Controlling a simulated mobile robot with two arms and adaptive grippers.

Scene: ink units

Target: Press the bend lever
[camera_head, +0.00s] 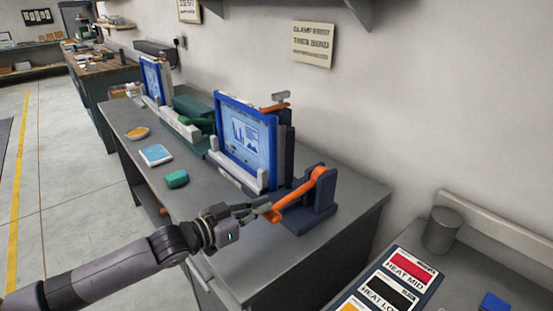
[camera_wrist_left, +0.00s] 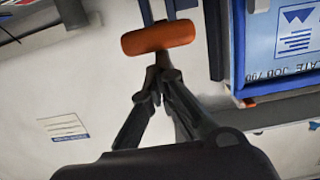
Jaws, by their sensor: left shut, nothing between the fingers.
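The bend lever (camera_head: 301,197) is an orange arm on a dark blue bracket (camera_head: 320,204) at the near end of the grey bench. It slopes down to the left toward its handle end. Its orange handle (camera_wrist_left: 158,38) shows in the left wrist view just beyond my fingertips. My left gripper (camera_head: 262,209) is shut and empty, its tips right at the lever's lower end. It also shows in the left wrist view (camera_wrist_left: 164,64), tips together. I cannot tell whether the tips touch the handle. My right gripper is not in view.
A blue-framed panel (camera_head: 246,143) stands just behind the lever, and its edge shows at right in the wrist view. A green block (camera_head: 177,179) and a light blue pad (camera_head: 155,154) lie on the bench. A heat-label board (camera_head: 394,280) and grey cylinder (camera_head: 441,230) are at lower right.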

